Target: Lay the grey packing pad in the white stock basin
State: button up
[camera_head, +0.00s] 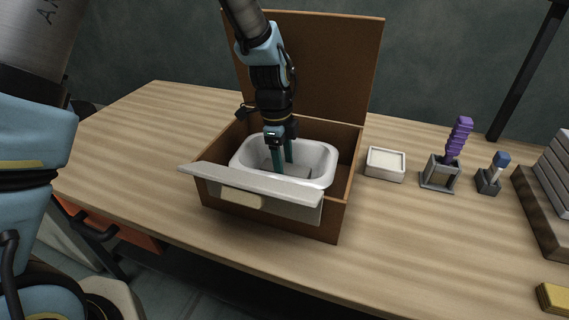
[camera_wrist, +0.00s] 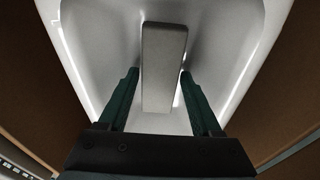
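The white stock basin (camera_head: 321,154) sits inside an open brown box on the table; it also fills much of the wrist view (camera_wrist: 225,30). The grey packing pad (camera_wrist: 164,65) is a long flat block inside the basin, between my fingers in the wrist view. My gripper (camera_head: 280,170) points down into the basin. Its two green fingers (camera_wrist: 159,74) stand apart on either side of the pad, with a narrow gap at least on the left. I cannot tell whether the whole pad lies flat on the basin floor.
The brown box (camera_head: 352,150) has its lid (camera_head: 335,65) raised behind. A pale slab (camera_head: 250,184) lies along its front edge. To the right stand a small white dish (camera_head: 385,163), a purple-handled tool (camera_head: 459,138) in a holder and a blue-topped tool (camera_head: 501,160). The left tabletop is clear.

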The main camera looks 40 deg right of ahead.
notch_tip(320, 180, up, 12)
jog(key=w+b, duration=0.1)
jog(key=shift+a+b, duration=0.3)
jog(key=shift+a, duration=0.1)
jog(key=shift+w+r, duration=0.1)
jog(key=shift+w, duration=0.05)
jog(key=w+a+n, duration=0.1)
jog(key=w+a, duration=0.1)
jog(key=w+a+n, duration=0.2)
jog(key=a, duration=0.1)
jog(key=w+a+n, duration=0.1)
jog(key=a+n, duration=0.1)
jog(key=shift+w+a+f+t, duration=0.25)
jog(key=shift+w+a+t, duration=0.05)
jog(key=shift+w+a, duration=0.1)
jog(key=w+a+n+t, duration=0.1)
jog(key=w+a+n, duration=0.4)
jog(key=a+n, duration=0.6)
jog(key=s+a+f+n, duration=0.1)
jog(key=a+n, duration=0.5)
jog(key=a, duration=0.4)
jog(key=s+a+f+n+t, duration=0.1)
jog(key=s+a+n, duration=0.1)
jog(key=a+n, duration=0.4)
jog(key=a, duration=0.5)
jog(key=shift+a+f+y, duration=0.25)
jog(key=shift+f+y, duration=0.05)
jog(key=shift+f, duration=0.1)
